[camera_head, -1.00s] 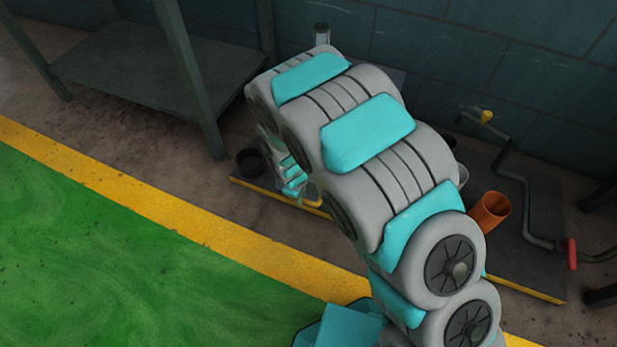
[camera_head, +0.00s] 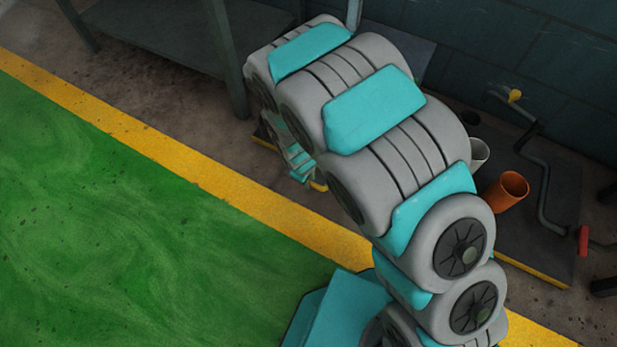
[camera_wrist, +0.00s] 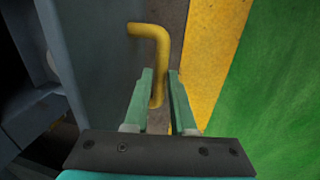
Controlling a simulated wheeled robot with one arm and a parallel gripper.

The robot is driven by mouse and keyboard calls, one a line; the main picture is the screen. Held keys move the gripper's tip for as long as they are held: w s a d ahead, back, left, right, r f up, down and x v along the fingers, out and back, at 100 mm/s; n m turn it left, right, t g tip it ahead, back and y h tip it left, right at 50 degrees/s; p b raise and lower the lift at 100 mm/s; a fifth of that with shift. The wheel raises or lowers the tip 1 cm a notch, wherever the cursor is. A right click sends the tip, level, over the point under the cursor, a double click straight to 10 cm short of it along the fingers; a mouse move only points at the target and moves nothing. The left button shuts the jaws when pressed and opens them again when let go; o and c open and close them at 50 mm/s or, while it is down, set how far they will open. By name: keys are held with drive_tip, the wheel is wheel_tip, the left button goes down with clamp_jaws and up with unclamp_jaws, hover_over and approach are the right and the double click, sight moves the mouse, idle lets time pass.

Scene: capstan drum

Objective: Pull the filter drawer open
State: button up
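In the wrist view, a yellow bent bar handle (camera_wrist: 152,42) stands out from a blue-grey panel (camera_wrist: 92,75), which looks like the front that bears it. My gripper (camera_wrist: 159,76) has its two green fingers on either side of the handle's lower length. The gap between the tips is narrow, about the width of the bar. I cannot tell whether both fingers touch it.
In the head view, an orange cup (camera_head: 507,191), a pale cup (camera_head: 477,154) and a crank with a red grip (camera_head: 583,240) are on a dark plate at the right. A grey metal table (camera_head: 165,32) stands at upper left. Green floor (camera_head: 130,220) with a yellow stripe is clear.

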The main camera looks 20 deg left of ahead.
drive_tip(key=o, duration=0.4)
drive_tip(key=shift+c, duration=0.2)
wheel_tip(320, 180, up, 8)
drive_tip(key=s, duration=0.1)
drive_tip(key=shift+s+f+p, duration=0.2)
drive_tip(key=shift+p, duration=0.2)
drive_tip(key=shift+a, duration=0.1)
